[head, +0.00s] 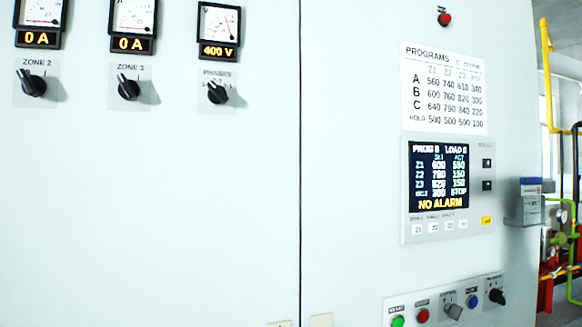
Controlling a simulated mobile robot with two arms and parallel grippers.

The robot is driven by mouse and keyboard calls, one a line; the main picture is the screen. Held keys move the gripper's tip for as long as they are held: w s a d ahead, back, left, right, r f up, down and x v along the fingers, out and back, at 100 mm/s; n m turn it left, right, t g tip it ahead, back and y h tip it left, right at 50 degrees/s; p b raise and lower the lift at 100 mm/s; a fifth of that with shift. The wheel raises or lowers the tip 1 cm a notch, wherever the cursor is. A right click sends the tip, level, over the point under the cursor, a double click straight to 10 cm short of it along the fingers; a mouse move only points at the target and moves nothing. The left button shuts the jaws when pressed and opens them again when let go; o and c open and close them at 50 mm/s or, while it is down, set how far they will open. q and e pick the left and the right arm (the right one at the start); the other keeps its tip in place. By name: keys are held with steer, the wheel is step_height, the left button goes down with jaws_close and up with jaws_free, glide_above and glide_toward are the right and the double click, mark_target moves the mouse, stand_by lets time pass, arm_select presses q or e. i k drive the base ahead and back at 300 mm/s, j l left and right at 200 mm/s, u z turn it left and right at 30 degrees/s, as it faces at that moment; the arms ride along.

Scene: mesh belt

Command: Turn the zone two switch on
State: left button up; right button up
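The zone two switch (33,83) is a black rotary knob on a grey plate labelled ZONE 2, at the upper left of the cabinet in the head view. Its pointer is tilted toward the upper left. Above it a dial meter has a display (38,40) reading 0 A. The zone three switch (129,87) beside it to the right has a similar tilt, and its display (132,44) also reads 0 A. Neither of my grippers is in view.
A PHASES knob (217,92) sits right of zone three, under a 400 V display (218,51). The right panel holds a control screen (439,178) reading NO ALARM and a lower row of buttons (447,302). A grey box (528,203) projects at the cabinet's right edge.

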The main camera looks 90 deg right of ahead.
mark_target(34, 86)
steer(key=z, duration=1.45)
